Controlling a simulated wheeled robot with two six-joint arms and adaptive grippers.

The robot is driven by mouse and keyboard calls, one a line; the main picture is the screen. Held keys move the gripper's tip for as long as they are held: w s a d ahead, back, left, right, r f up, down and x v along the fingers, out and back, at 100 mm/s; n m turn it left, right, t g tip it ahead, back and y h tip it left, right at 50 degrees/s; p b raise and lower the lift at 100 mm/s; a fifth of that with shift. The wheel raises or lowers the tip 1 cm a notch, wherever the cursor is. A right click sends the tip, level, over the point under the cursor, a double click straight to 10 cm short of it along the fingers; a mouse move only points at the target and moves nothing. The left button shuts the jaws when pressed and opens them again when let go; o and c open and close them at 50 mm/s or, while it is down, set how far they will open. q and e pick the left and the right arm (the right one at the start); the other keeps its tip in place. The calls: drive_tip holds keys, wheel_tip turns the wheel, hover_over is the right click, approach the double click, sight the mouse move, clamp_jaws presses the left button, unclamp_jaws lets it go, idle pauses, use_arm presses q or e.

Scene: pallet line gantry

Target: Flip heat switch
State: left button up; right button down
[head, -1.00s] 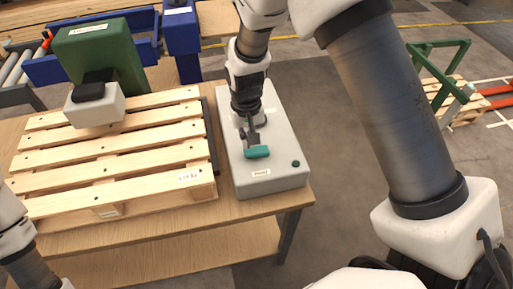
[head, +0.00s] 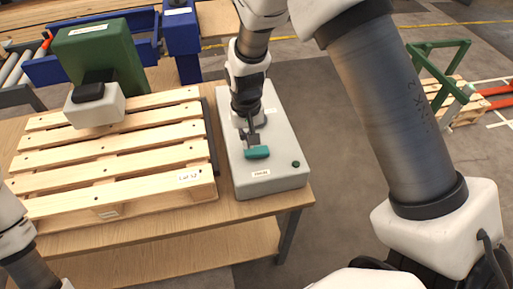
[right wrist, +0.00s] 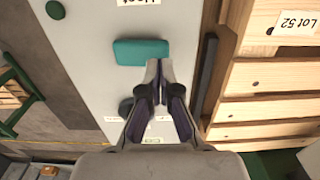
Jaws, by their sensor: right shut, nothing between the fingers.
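The teal switch piece (head: 257,153) sits on the grey control box (head: 233,181), just behind a small label (head: 261,173). In the right wrist view the teal piece (right wrist: 138,51) lies below a label reading "Heat" (right wrist: 139,2). My right gripper (head: 252,140) points down over the box. In the right wrist view its closed fingertips (right wrist: 161,66) are at the near right edge of the teal piece, with nothing between them. I cannot tell whether they touch it. My left arm shows at the lower left, but its gripper is out of view.
A wooden pallet (head: 120,158) labelled Lot 52 lies left of the box, with a dark bar (head: 210,137) between them. A green button (head: 295,163) is on the box. A dark round knob (right wrist: 126,107) is beside my fingers. A green machine with a white head stands over the pallet.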

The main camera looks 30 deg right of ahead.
sight(248, 151)
drive_tip(key=shift+f+b, duration=0.6)
drive_tip(key=shift+f, duration=0.7)
idle(0.5)
drive_tip(key=shift+r, duration=0.1)
wheel_tip(248, 151, up, 7)
drive_tip(key=p, duration=0.7)
